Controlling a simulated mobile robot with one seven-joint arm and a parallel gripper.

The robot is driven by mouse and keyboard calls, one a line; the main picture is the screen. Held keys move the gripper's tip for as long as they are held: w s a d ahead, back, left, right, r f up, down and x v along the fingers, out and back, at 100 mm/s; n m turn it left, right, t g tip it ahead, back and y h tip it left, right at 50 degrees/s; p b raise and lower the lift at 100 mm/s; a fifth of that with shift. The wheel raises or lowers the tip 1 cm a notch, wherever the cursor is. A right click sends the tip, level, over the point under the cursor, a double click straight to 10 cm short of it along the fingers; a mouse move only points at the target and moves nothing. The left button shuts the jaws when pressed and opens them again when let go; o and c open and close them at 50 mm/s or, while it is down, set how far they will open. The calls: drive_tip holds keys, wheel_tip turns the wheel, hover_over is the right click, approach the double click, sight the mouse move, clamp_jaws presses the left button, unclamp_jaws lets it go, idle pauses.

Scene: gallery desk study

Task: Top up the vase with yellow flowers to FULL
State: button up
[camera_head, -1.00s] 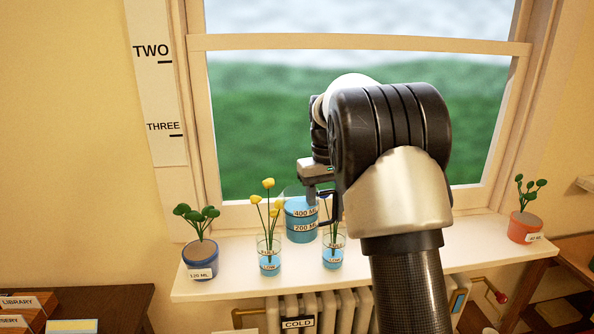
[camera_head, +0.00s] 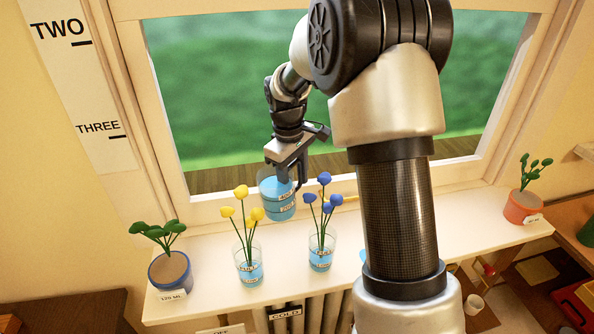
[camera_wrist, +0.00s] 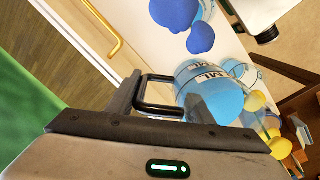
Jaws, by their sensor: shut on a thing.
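A glass jug of blue water (camera_head: 280,207) with 400 and 200 ML labels is behind and between two vases. My gripper (camera_head: 287,165) is shut on its black handle (camera_wrist: 158,108); the jug also shows in the wrist view (camera_wrist: 207,92). The jug appears raised off the sill, though the gap beneath is hard to judge. The glass vase with yellow flowers (camera_head: 250,270) stands upright on the sill, left of and in front of the jug. It holds blue water low down; its band labels are too small to read surely. Its yellow flowers (camera_wrist: 255,101) show beyond the jug in the wrist view.
A vase with blue flowers (camera_head: 320,255) stands close right of the yellow one. Potted plants stand at the sill's left (camera_head: 170,270) and right (camera_head: 523,206) ends. The window (camera_head: 225,110) is behind. The sill's right stretch (camera_head: 475,235) is mostly clear.

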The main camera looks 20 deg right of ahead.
sight(289, 167)
drive_tip(key=shift+s+a+r+t+h, duration=0.25)
drive_tip(key=shift+s+a+r+h, duration=0.1)
drive_tip(key=shift+r, duration=0.2)
drive_tip(key=shift+s+a+r+t+h, duration=0.3)
drive_tip(key=shift+a+r+h, duration=0.1)
drive_tip(key=shift+r, duration=0.2)
drive_tip(key=shift+s+a+r+t+h, duration=0.25)
drive_tip(key=shift+a+r+h, duration=0.1)
drive_tip(key=shift+r, duration=0.2)
drive_tip(key=shift+b, duration=0.6)
drive_tip(key=shift+r+t+h+b, duration=0.65)
drive_tip(key=shift+r+b, duration=0.25)
drive_tip(key=shift+b, duration=0.2)
drive_tip(key=shift+d+r, duration=0.1)
drive_tip(key=shift+r, duration=0.1)
drive_tip(key=shift+w, duration=0.1)
drive_tip(key=shift+r, duration=0.1)
drive_tip(key=shift+r+h+b, duration=0.25)
drive_tip(key=shift+r+b, duration=0.05)
drive_tip(key=shift+b, duration=0.05)
drive_tip(key=shift+r+t+h+b, duration=0.3)
drive_tip(key=shift+r+t+b, duration=0.1)
drive_tip(key=shift+b, duration=0.7)
